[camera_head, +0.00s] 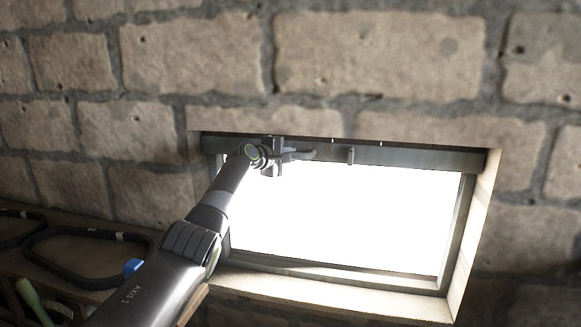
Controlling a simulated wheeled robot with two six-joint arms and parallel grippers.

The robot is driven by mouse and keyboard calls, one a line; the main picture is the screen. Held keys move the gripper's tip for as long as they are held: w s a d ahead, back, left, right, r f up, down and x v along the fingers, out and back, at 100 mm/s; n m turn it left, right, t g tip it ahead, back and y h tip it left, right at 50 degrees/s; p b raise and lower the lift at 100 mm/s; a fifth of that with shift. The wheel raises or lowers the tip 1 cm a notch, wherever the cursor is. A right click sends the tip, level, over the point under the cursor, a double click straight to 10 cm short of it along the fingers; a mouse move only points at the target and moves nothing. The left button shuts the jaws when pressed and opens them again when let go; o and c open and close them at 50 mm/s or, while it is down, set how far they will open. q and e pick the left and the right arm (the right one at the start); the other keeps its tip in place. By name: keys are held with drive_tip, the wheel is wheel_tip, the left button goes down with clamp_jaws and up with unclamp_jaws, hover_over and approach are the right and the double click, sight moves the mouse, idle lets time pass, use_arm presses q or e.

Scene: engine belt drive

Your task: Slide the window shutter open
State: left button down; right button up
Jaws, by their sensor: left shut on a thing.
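The window (345,215) is a bright white opening with a grey frame, set into the stone wall. A grey bar, seemingly the window shutter (415,157), runs along the top of the opening. A small upright tab (350,155) stands on it. My left arm reaches up from the lower left across the left part of the window. My left gripper (303,154) is at the top bar, left of the tab, and is shut on the shutter. The exact spot it grips is hidden by its fingers. My right gripper is out of view.
The stone wall (380,50) surrounds the window recess, with a pale sill (340,297) below. At lower left, a bench holds black belts (85,232), a blue item (133,266) and a green handle (30,295). The space before the window's right part is clear.

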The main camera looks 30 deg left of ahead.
use_arm(q)
drive_tip(key=shift+r, duration=0.7)
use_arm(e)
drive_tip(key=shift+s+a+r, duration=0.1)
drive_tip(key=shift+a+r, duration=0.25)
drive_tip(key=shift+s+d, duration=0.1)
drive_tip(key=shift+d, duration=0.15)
use_arm(q)
drive_tip(key=c, duration=1.6)
unclamp_jaws()
drive_tip(key=shift+f, duration=0.1)
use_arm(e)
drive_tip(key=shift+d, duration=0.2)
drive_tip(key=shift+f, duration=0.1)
